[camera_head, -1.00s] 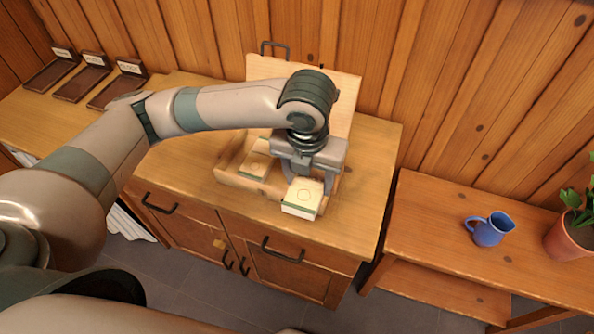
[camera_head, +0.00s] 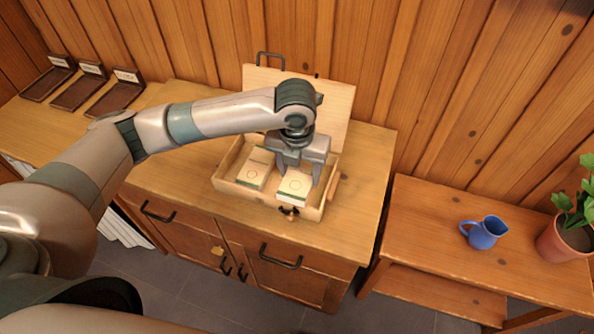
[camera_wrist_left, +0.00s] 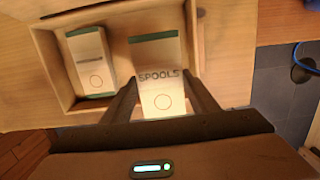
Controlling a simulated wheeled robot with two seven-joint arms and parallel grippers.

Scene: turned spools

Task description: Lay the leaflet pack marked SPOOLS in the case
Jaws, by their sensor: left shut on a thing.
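The leaflet pack marked SPOOLS (camera_wrist_left: 159,88) is cream with a green band, and its lettering reads clearly in the left wrist view. It also shows in the head view (camera_head: 294,187). My left gripper (camera_head: 298,178) is shut on it and holds it over the right part of the open wooden case (camera_head: 232,187). The case also shows in the left wrist view (camera_wrist_left: 48,62). Whether the pack touches the case floor I cannot tell. Another green-banded pack (camera_head: 253,174) lies in the case's left part. My right gripper is not in view.
The case's lid (camera_head: 335,103) stands open at the back against the plank wall. Several dark labelled trays (camera_head: 77,94) stand at the far left of the counter (camera_head: 365,190). A lower table at the right bears a blue jug (camera_head: 485,233) and a potted plant (camera_head: 566,238).

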